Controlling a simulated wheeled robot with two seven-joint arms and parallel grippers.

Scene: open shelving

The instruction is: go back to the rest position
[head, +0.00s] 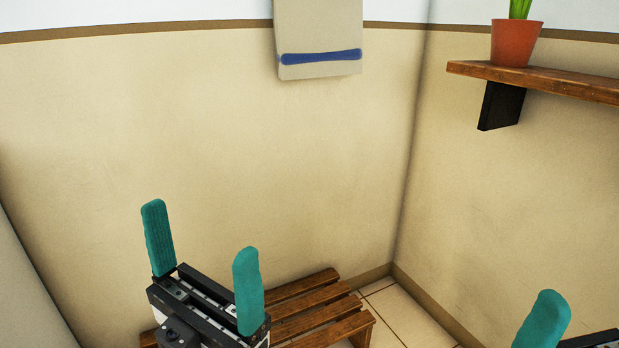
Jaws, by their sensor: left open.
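My left gripper (203,262) is at the lower left, pointing up, with its two teal fingers spread wide and nothing between them. It shows in front of the wall and a wooden bench. My right gripper shows only in part at the lower right corner, where one teal finger (543,322) and a bit of black body are in view. Its other finger is out of the picture.
A slatted wooden bench (325,308) stands low by the back wall, partly behind my left gripper. A wooden shelf (545,80) on the right wall holds a potted plant (515,42). A towel (318,40) with a blue stripe hangs on the back wall. Tiled floor (405,318) shows between.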

